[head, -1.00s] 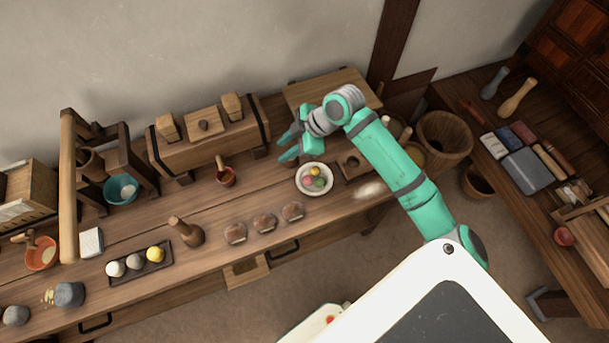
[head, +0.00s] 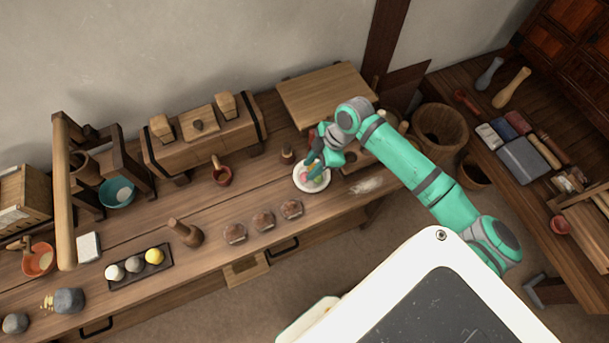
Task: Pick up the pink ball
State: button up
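The white plate (head: 299,183) stands on the long wooden bench, right of its middle. Small coloured balls lie on it; a second ago pink, green and yellowish ones showed there. Now my gripper (head: 313,166) is directly over the plate with its fingers pointing down, and it covers much of the balls. A little pink and green still shows beside the fingers. The pink ball is mostly hidden, and I cannot tell whether the fingers touch it. The gap between the fingers is too small to judge.
A small dark wooden piece (head: 287,154) stands just left of the plate. Three brown round cakes (head: 263,221) lie in front. A wooden board (head: 325,94) lies behind, and a wooden bucket (head: 440,127) is at right. A tray (head: 139,268) holds balls at left.

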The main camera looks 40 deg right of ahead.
aim_at(304, 176)
jog(key=shift+x, duration=1.95)
jog(key=shift+a, duration=0.1)
jog(key=c, duration=0.6)
jog(key=shift+s, duration=0.1)
jog(key=shift+c, duration=0.5)
